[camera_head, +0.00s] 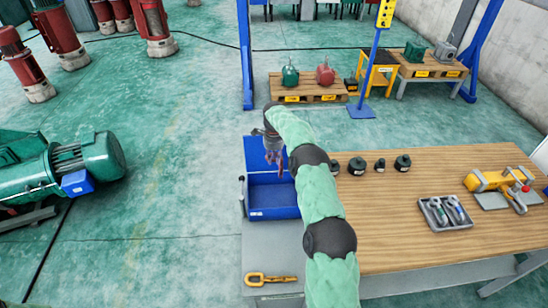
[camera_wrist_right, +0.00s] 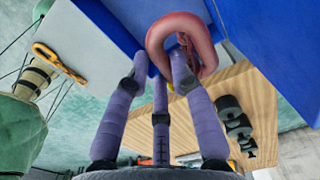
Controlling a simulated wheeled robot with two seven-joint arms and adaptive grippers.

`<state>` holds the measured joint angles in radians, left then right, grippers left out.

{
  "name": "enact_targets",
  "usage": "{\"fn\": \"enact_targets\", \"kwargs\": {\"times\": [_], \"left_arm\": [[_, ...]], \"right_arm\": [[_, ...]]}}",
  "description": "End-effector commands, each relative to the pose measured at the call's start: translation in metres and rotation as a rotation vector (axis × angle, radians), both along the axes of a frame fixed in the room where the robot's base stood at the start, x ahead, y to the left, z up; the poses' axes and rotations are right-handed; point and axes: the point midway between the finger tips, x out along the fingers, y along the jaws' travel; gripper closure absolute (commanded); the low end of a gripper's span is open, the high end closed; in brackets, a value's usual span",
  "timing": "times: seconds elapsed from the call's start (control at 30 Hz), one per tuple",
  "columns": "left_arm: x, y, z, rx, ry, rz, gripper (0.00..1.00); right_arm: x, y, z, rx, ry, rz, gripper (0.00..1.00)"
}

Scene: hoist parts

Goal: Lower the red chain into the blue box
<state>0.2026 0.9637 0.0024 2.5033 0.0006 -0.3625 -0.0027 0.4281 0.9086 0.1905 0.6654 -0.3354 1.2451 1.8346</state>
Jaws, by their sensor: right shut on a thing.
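The blue box (camera_head: 272,213) sits open at the left end of the wooden workbench, its lid raised at the back. My right gripper (camera_head: 271,150) is over the back part of the box. The red chain (camera_wrist_right: 190,22) is held at the fingertips of my right gripper (camera_wrist_right: 160,72); a thick red link shows large in the wrist view. In the head view only a small dark red part of the chain (camera_head: 280,168) shows below the fingers. Blue box walls (camera_wrist_right: 115,22) surround the chain in the wrist view. My left gripper is not in view.
A yellow hook (camera_head: 271,280) lies in front of the box on the grey surface. Several dark weights (camera_head: 357,166) stand right of my arm. A grey tray with shackles (camera_head: 445,212) and a yellow hoist tool (camera_head: 500,185) lie farther right. The bench middle is clear.

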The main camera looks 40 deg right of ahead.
Motion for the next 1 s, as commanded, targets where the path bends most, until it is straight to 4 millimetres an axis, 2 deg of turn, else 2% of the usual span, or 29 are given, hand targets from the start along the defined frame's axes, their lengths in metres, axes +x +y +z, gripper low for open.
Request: {"fn": "enact_targets", "kwargs": {"times": [1.0], "left_arm": [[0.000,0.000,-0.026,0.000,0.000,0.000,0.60]], "right_arm": [[0.000,-0.001,-0.052,-0.001,-0.002,-0.001,1.00]]}}
